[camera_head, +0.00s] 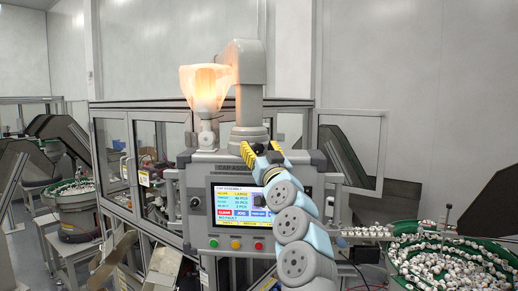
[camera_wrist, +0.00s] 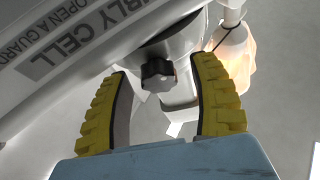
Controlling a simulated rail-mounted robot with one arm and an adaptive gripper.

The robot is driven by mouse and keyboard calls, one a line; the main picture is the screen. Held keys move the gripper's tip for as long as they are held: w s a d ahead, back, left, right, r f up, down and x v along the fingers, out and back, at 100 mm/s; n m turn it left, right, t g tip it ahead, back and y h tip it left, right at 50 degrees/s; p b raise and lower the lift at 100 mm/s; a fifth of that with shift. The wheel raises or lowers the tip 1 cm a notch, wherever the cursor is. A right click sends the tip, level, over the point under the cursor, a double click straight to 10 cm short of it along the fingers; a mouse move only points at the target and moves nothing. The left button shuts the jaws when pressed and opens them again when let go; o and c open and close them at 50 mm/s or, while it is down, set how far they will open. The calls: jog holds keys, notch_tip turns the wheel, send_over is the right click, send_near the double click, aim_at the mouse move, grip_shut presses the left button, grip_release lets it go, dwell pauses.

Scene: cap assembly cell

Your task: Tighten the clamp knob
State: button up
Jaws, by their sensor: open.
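The clamp knob (camera_wrist: 158,76) is a small dark lobed knob on the light grey column of the machine. In the wrist view it sits between the far ends of my two yellow ribbed fingers, with a gap on both sides. My gripper (camera_wrist: 163,72) is open and empty. In the head view my gripper (camera_head: 262,152) is raised in front of the base of the grey column (camera_head: 249,105), above the control panel. A dark spot there, partly behind the fingers, may be the knob, but it is too small to tell.
A touchscreen panel (camera_head: 240,206) with buttons stands below my gripper. A glowing lamp (camera_head: 206,88) with a translucent cover is left of the column. Glass guards (camera_head: 110,155) stand behind. A green bowl feeder (camera_head: 450,264) full of caps is at the right.

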aim_at(259, 149)
grip_shut()
jog(key=shift+f, duration=0.1)
jog(key=shift+m+h+p, duration=0.45)
jog(key=shift+m+h, duration=0.05)
jog(key=shift+m, duration=0.7)
grip_release()
jog(key=shift+s, duration=0.15)
jog(key=shift+v, duration=2.1)
jog(key=v, duration=0.7)
jog(key=shift+s+f, duration=0.15)
jog(key=shift+f, duration=0.05)
